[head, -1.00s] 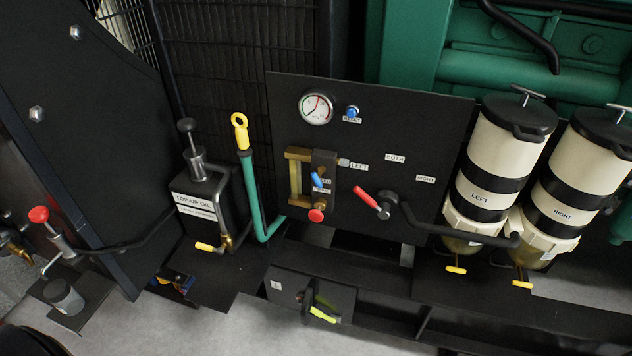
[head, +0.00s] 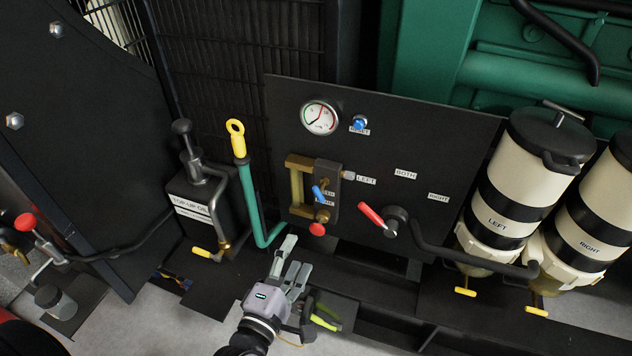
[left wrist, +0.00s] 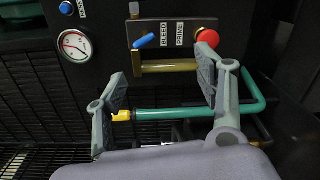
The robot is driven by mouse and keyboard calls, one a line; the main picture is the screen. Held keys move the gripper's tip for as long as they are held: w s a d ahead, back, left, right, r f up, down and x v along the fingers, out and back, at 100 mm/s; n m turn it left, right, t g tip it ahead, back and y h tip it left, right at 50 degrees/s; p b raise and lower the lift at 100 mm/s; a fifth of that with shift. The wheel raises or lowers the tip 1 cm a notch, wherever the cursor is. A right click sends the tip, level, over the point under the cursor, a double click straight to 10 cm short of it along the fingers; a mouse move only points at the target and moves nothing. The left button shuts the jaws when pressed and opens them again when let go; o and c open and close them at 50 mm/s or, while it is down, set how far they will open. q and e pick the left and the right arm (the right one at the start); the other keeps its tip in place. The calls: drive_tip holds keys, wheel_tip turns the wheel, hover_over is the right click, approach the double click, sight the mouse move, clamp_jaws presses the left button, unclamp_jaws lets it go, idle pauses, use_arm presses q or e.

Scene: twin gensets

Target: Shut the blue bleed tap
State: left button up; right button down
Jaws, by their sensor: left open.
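The blue bleed tap (head: 320,195) is a small blue lever on the brass and black block (head: 300,182) of the black panel. In the left wrist view the blue lever (left wrist: 144,41) lies slanted beside the BLEED label (left wrist: 179,34). A red knob (head: 317,229) sits just below it on the block. My left gripper (head: 292,257) is below the block, open and empty. In the left wrist view its two fingers (left wrist: 163,82) stand wide apart, with the tap beyond and between them, not touched. My right gripper is not in view.
A red selector lever (head: 372,215) is to the right. The gauge (head: 320,117) and blue button (head: 359,124) are above. A yellow-green lever (head: 325,320) is beside my gripper.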

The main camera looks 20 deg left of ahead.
use_arm(q)
drive_tip(key=r, duration=0.2)
approach(320, 190)
drive_tip(key=shift+n, duration=0.4)
drive_tip(key=w, duration=0.3)
drive_tip(key=w+p, duration=0.1)
drive_tip(key=w, duration=0.2)
drive_tip(key=w+f+p, duration=0.1)
drive_tip(key=w, duration=0.3)
drive_tip(key=shift+w+d, duration=0.1)
drive_tip(key=shift+d, duration=0.15)
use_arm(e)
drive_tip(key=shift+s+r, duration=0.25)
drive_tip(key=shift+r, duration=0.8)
use_arm(q)
drive_tip(key=shift+c, duration=0.3)
drive_tip(key=c, duration=1)
